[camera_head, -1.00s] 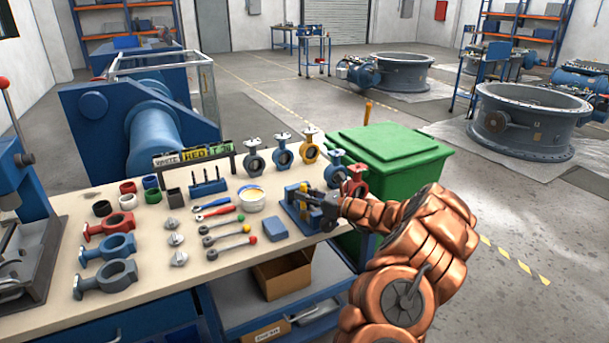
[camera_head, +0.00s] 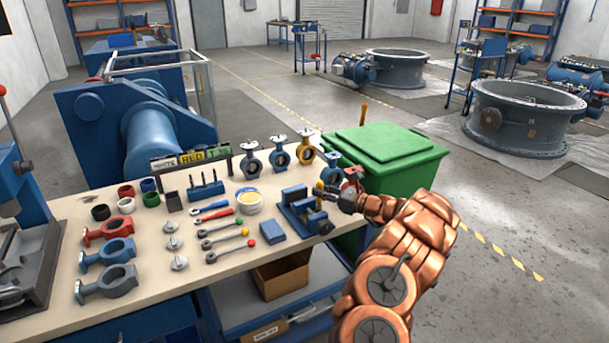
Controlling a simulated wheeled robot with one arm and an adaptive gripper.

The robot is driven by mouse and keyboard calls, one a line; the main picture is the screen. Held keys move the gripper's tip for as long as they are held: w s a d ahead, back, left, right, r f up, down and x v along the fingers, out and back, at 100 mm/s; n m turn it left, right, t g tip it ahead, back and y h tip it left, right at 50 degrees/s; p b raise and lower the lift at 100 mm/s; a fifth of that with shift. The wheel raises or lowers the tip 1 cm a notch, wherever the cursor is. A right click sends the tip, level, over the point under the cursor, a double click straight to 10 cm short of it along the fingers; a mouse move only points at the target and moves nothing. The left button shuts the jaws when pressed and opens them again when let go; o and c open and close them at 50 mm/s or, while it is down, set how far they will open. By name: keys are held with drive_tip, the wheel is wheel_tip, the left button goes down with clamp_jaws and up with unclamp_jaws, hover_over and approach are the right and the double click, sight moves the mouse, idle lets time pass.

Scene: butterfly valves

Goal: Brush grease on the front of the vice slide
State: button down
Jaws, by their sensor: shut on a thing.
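The blue vice (camera_head: 296,209) stands at the right end of the bench, its handle end towards the front right. My gripper (camera_head: 327,194) is at the vice's right side, just above it. It is shut on a small upright thing with a yellow part, which looks like the brush (camera_head: 319,191). The bristles are too small to make out, and I cannot tell whether they touch the vice. No grease can be made out on the slide. A white tub with yellowish contents (camera_head: 248,202), perhaps the grease, stands left of the vice.
Several butterfly valves (camera_head: 280,158) stand behind the vice, and a red valve part is close behind my gripper. A green bin (camera_head: 385,158) stands beyond the bench end. A blue block (camera_head: 272,231) and spanners (camera_head: 228,240) lie to the left.

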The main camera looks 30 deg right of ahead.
drive_tip(key=shift+d, duration=0.25)
drive_tip(key=shift+f, duration=0.15)
drive_tip(key=shift+a, duration=0.2)
drive_tip(key=shift+a+b, duration=1.5)
drive_tip(key=shift+a, duration=2.2)
wheel_tip(320, 180, up, 8)
drive_tip(key=p, duration=0.4)
drive_tip(key=shift+w+r, duration=0.2)
drive_tip(key=shift+w, duration=0.05)
drive_tip(key=s+a+f+n+g+y+p, duration=0.1)
drive_tip(key=s+a+f+n+g+y, duration=0.1)
drive_tip(key=a, duration=1.1)
drive_tip(key=s+a+f+n+g+y+p, duration=0.1)
drive_tip(key=s+a+f+n+g+y, duration=0.2)
drive_tip(key=a, duration=1)
drive_tip(key=shift+s+a+f+y, duration=0.15)
drive_tip(key=shift+s+f+y, duration=0.2)
drive_tip(key=shift+f+y, duration=0.3)
